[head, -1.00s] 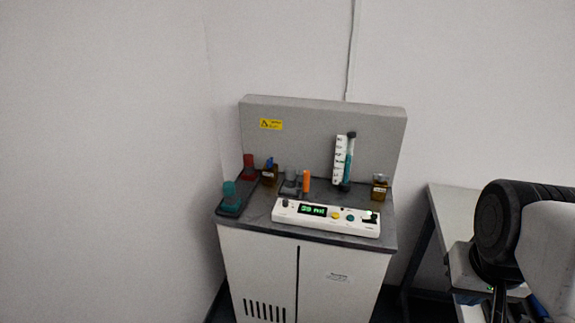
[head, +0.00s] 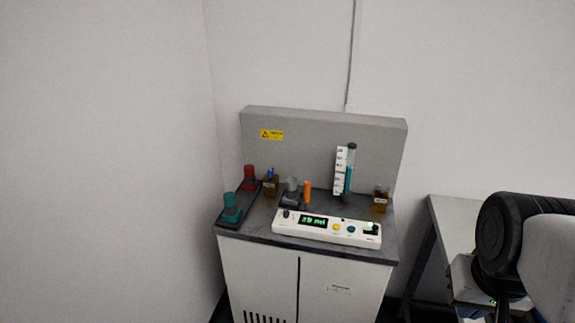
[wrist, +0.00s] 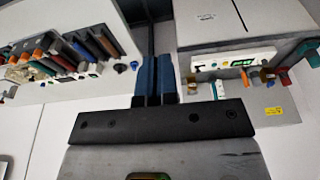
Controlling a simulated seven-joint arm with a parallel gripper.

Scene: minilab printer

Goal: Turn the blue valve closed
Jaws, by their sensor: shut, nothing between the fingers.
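A small blue part (head: 270,171) sits at the top of a brown bottle on the left of the machine's top in the head view. A small blue knob (wrist: 134,65) also shows by the edge of the other bench in the wrist view. I cannot tell from the frames which is the blue valve, or its turned position. My gripper (wrist: 157,60) shows in the wrist view with two blue fingers together and nothing between them. It is apart from both blue parts. In the head view my arm is at the lower right, away from the machine.
The grey machine top (head: 258,224) carries a white panel with a green display (head: 313,221), red (head: 249,178) and teal (head: 231,208) bottles, an orange piece (head: 307,192) and a measuring column (head: 348,176). A rack of coloured pieces (wrist: 75,52) lies on the other bench.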

